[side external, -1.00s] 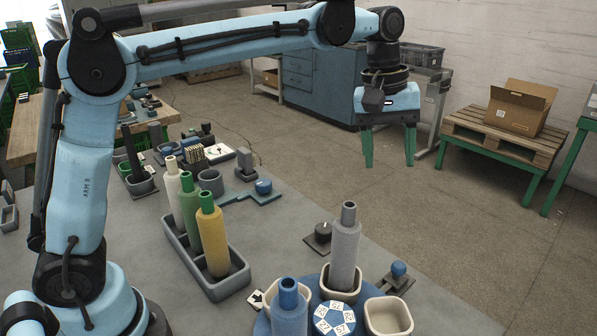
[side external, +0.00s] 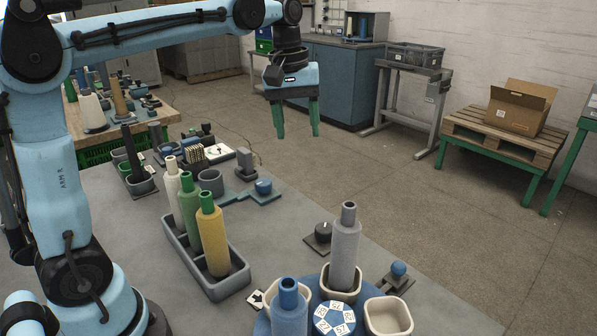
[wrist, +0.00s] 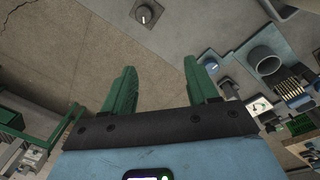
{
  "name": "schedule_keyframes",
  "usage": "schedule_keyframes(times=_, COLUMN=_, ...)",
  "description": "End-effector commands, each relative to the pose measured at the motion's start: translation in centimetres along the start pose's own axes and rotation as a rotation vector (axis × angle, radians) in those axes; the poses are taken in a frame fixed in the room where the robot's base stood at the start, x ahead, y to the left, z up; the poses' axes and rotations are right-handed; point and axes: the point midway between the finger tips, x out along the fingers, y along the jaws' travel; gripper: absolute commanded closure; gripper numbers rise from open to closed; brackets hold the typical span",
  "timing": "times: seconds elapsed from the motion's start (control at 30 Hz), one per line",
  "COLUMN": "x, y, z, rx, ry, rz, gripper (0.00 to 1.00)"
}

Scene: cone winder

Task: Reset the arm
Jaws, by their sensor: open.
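My gripper (side external: 296,119) is high above the floor beyond the grey table (side external: 105,205) in the side view. Its two green fingers point down, apart, with nothing between them. In the wrist view my gripper (wrist: 163,88) also shows open and empty, with the table's edge and floor beneath. No cone is near the fingers.
A grey rack (side external: 215,288) holds white, green and yellow cones. A blue turntable (side external: 315,310) carries a blue cone (side external: 289,315), a grey cone (side external: 345,250) and an empty cup (side external: 388,318). A pallet table (side external: 500,140) with a cardboard box (side external: 518,108) stands at right.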

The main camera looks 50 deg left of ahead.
Motion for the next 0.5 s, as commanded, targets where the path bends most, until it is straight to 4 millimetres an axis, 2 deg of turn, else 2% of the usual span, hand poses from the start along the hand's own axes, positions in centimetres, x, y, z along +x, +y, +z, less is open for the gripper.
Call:
schedule_keyframes(times=0.3, x=-0.6, y=-5.5, z=-1.1, rx=-0.061, ry=0.007, rz=-0.024, gripper=0.41)
schedule_keyframes(times=0.5, x=-0.8, y=-7.7, z=-1.2, rx=-0.083, ry=0.009, rz=-0.034, gripper=0.41)
